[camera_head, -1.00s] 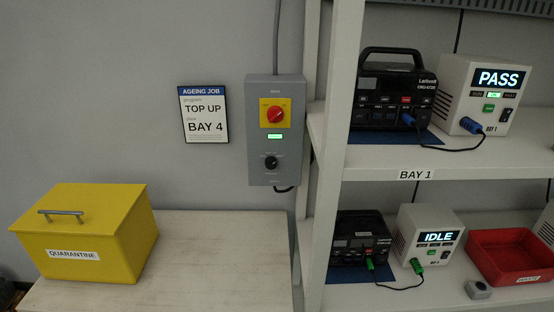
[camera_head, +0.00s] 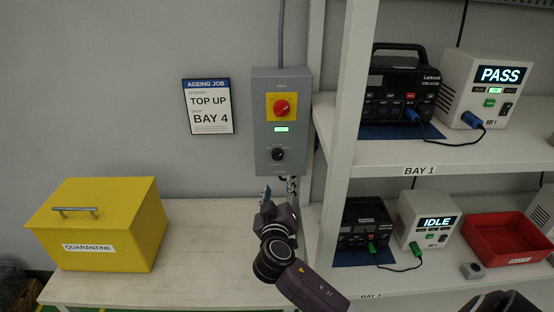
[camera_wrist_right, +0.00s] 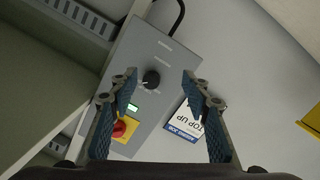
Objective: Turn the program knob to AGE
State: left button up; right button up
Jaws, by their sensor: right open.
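The program knob (camera_head: 277,154) is a small black dial low on the grey wall control box (camera_head: 264,174). In the right wrist view the knob (camera_wrist_right: 151,78) shows between and beyond my open fingers, with nothing touching it. My right gripper (camera_head: 279,186) is just below the box in the head view, fingers pointing up toward it; it also shows in the right wrist view (camera_wrist_right: 158,85), open and empty. The knob's labels are too small to read. My left gripper is not in view.
A red switch (camera_head: 282,107) on a yellow plate and a lit green display (camera_head: 281,129) sit above the knob. The shelf post (camera_head: 345,120) stands close right of the box. A yellow quarantine box (camera_head: 110,225) rests on the bench (camera_head: 190,285) at left.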

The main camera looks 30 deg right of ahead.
aim_at(277, 157)
jog(key=shift+t+h, duration=0.4)
jog(key=shift+t, duration=0.1)
jog(key=w+d+r, duration=0.1)
jog(key=w, duration=0.1)
jog(key=w+d+r+p, duration=0.1)
jog(key=w+d, duration=0.1)
jog(key=w, duration=0.1)
jog(key=w+d+r+p, duration=0.1)
jog(key=w, duration=0.1)
jog(key=shift+w+d+r, duration=0.15)
jog(key=shift+d+r, duration=0.05)
jog(key=shift+r, duration=0.05)
jog(key=shift+w+d+f, duration=0.1)
jog(key=shift+w+d, duration=0.2)
jog(key=shift+w, duration=0.15)
jog(key=shift+c, duration=0.3)
jog(key=c, duration=1.1)
